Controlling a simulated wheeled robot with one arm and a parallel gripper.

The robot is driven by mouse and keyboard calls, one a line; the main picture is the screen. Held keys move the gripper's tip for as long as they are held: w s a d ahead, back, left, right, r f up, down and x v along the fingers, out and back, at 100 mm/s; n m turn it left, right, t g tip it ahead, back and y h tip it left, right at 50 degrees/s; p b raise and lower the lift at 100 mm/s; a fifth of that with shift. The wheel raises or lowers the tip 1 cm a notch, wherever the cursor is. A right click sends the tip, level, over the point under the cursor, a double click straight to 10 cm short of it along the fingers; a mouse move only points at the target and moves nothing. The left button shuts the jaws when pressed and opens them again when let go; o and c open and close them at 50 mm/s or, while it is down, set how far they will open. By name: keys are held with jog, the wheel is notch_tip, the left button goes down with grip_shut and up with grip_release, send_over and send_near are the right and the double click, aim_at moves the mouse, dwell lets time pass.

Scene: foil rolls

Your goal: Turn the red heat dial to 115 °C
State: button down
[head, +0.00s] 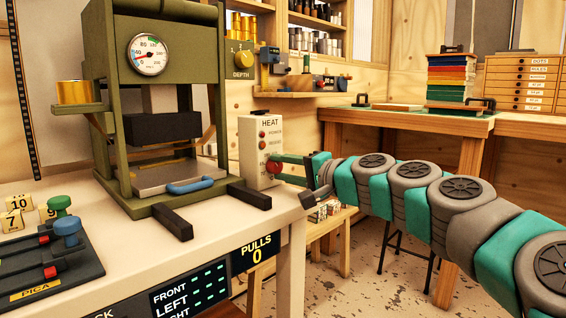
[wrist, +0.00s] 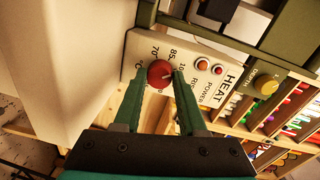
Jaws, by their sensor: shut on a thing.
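The red heat dial (wrist: 160,73) sits on the front of the cream HEAT box (head: 250,150). In the head view the dial (head: 272,167) shows low on the box, partly behind my green finger. My gripper (wrist: 161,77) has one finger on each side of the dial and is shut on it. In the wrist view the numbers 70° and 85 show around the dial, with part of another number starting with 10 beside the right finger. Other markings are covered by the fingers. I cannot read the dial's pointer for certain.
The green press (head: 150,100) with a round gauge (head: 148,54) stands left of the box on the cream bench (head: 230,212). A yellow DEPTH knob (head: 243,58) is behind. A wooden workbench (head: 400,122) stands at the back right. Open floor lies below my arm.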

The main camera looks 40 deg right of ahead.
jog(key=m+p, duration=0.2)
jog(key=m, duration=0.1)
jog(key=shift+r, duration=0.15)
jog(key=m+p, duration=0.2)
jog(key=m, duration=0.1)
jog(key=shift+d+m+y+p, duration=0.1)
jog(key=shift+m+y+p, duration=0.2)
jog(key=shift+m, duration=0.1)
jog(key=shift+m+y+p, duration=0.3)
jog(key=shift+m+p, duration=1.3)
jog(key=shift+m, duration=0.6)
jog(key=shift+f, duration=0.2)
jog(key=shift+c, duration=2.4)
grip_release()
jog(key=s+d, duration=0.1)
jog(key=s, duration=0.6)
jog(key=shift+s+r+b, duration=0.15)
jog(key=shift+s+b, duration=0.2)
jog(key=shift+b, duration=0.1)
